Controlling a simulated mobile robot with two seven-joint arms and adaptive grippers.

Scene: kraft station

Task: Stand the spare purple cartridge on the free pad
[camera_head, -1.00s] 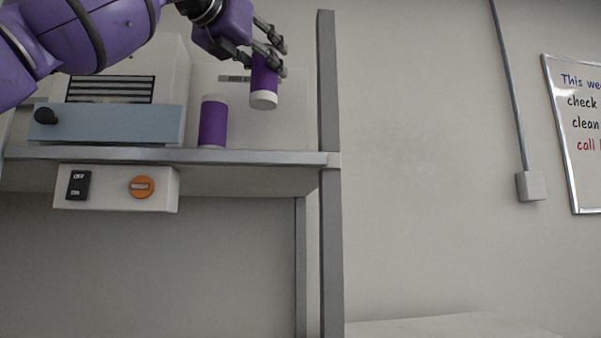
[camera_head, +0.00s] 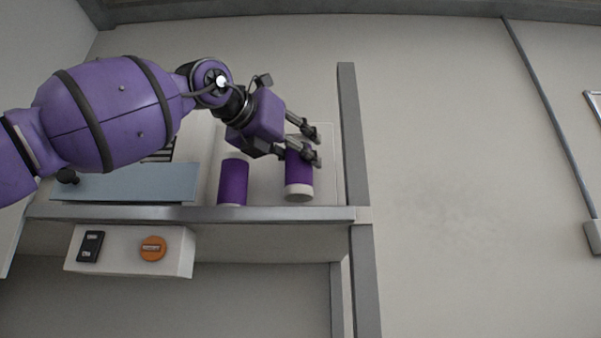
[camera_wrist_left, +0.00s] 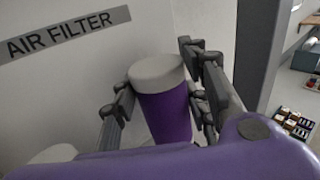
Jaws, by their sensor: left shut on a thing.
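My left gripper (camera_head: 311,146) is shut on a purple cartridge (camera_head: 299,172) with white ends. It holds it nearly upright at the right end of the shelf (camera_head: 200,213). The cartridge's lower white end is just above or at shelf level; I cannot tell if it touches. In the left wrist view the held cartridge (camera_wrist_left: 167,115) sits between the fingers (camera_wrist_left: 160,95), white cap towards me. A second purple cartridge (camera_head: 233,182) stands on the shelf to the left, apart from the held one. The pads are hidden by the shelf's front edge. My right gripper is not in view.
A grey post (camera_head: 354,160) rises close to the right of the held cartridge. A blue-grey panel with a black knob (camera_head: 67,176) is at the left. A control box with an orange dial (camera_head: 153,248) hangs under the shelf. An AIR FILTER label (camera_wrist_left: 65,35) is on the panel behind.

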